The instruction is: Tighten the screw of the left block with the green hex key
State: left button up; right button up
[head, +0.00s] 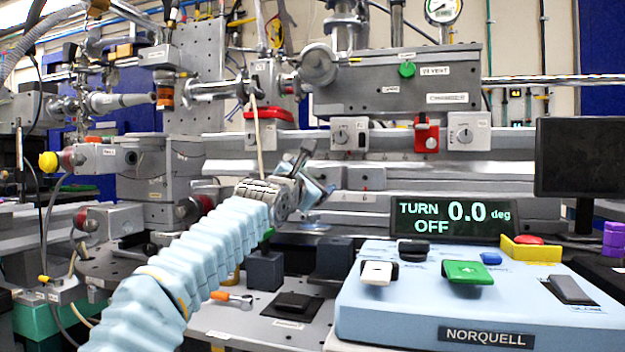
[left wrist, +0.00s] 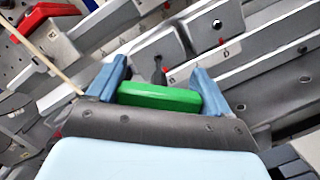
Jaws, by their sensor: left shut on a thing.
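My left gripper (head: 318,190) is at the end of the pale blue sleeved arm, in front of the grey rails. In the left wrist view its two blue fingers (left wrist: 160,85) are shut on a green handle (left wrist: 158,97), which looks like the green hex key. A similar block (head: 472,132) is farther right. My right gripper is not in view.
A display (head: 452,218) reads TURN 0.0 deg, OFF. A blue control box (head: 400,325) fills the front right. Two dark blocks (head: 265,272) (head: 333,258) and an orange-handled tool (head: 230,298) are on the bench. A red block (head: 427,134) is between the pale blocks.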

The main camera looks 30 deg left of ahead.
pick_arm(q)
jog(key=shift+w+a+p, duration=0.1)
jog(key=shift+w+p, duration=0.25)
jog(key=shift+w, duration=0.05)
dwell(0.4)
jog(key=m+p, duration=0.2)
jog(key=shift+r+m+p, duration=0.25)
jog(key=shift+m+p, duration=0.05)
jog(key=shift+m+h+p, duration=0.3)
jog(key=shift+m, duration=0.2)
jog(key=shift+f+m+g, duration=0.2)
jog(key=shift+m+g, duration=0.1)
jog(key=shift+f, duration=0.1)
